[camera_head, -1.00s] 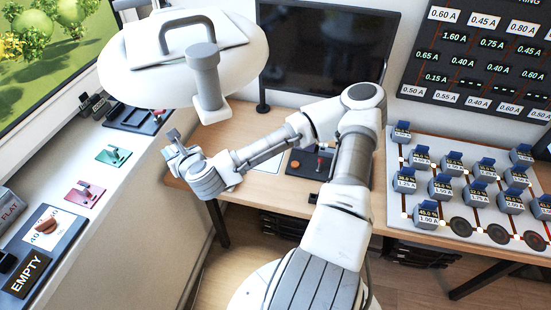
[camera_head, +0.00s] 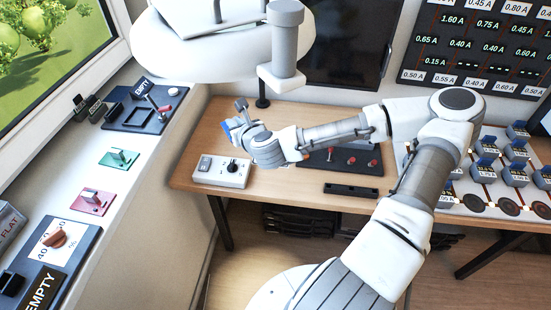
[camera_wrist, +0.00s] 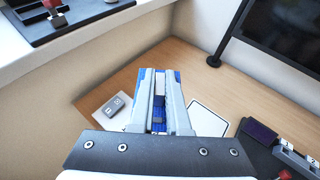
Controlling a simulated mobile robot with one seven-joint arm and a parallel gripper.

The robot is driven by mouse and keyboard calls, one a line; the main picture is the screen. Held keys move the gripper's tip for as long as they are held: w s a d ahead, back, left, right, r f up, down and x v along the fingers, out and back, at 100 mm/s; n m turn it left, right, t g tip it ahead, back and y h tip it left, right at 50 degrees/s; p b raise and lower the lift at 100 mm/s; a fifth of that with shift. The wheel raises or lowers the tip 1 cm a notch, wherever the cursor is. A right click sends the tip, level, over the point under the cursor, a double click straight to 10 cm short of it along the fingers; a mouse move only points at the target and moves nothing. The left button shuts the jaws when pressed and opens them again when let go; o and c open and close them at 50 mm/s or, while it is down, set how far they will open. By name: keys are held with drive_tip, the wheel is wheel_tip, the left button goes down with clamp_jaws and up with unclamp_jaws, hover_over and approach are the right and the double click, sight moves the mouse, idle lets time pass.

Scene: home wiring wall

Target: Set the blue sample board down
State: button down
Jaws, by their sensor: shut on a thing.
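My gripper (camera_head: 240,116) is shut on the blue sample board (camera_head: 227,130) and holds it in front of the wooden desk's left part. In the wrist view the two fingers of my gripper (camera_wrist: 161,76) stand close together with the blue sample board (camera_wrist: 176,77) between and behind them. The fingers hide much of the board. I cannot tell from these views how high it is above the desk. A green board (camera_head: 118,159) and a pink board (camera_head: 92,201) lie on the white windowsill (camera_head: 150,155).
A white switch box (camera_head: 221,171) stands on the desk's left end, below my gripper. A white sheet (camera_wrist: 208,119) lies on the desk. A dark panel with red knobs (camera_head: 345,162) and a dark monitor (camera_head: 347,45) are farther right. The sill is bare between the green board and the dark switch panel (camera_head: 146,106).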

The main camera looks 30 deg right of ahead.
drive_tip(key=s+d+f+n+y+b, duration=0.1)
drive_tip(key=s+d+f+b, duration=0.25)
drive_tip(key=d+b, duration=0.5)
drive_tip(key=s+d+f+n+y+b, duration=0.15)
drive_tip(key=d+f+b, duration=0.35)
drive_tip(key=d, duration=0.6)
drive_tip(key=shift+m+h, duration=0.25)
drive_tip(key=shift+m, duration=0.2)
drive_tip(key=w+a+f+b, duration=0.4)
drive_tip(key=w, duration=0.1)
drive_tip(key=w+a+f+b, duration=0.2)
drive_tip(key=w, duration=0.1)
drive_tip(key=shift+w+a, duration=0.25)
drive_tip(key=shift+a, duration=0.05)
drive_tip(key=shift+f+b, duration=1.05)
drive_tip(key=shift+f, duration=0.9)
drive_tip(key=shift+f, duration=0.1)
drive_tip(key=shift+f, duration=0.1)
drive_tip(key=c, duration=0.9)
unclamp_jaws()
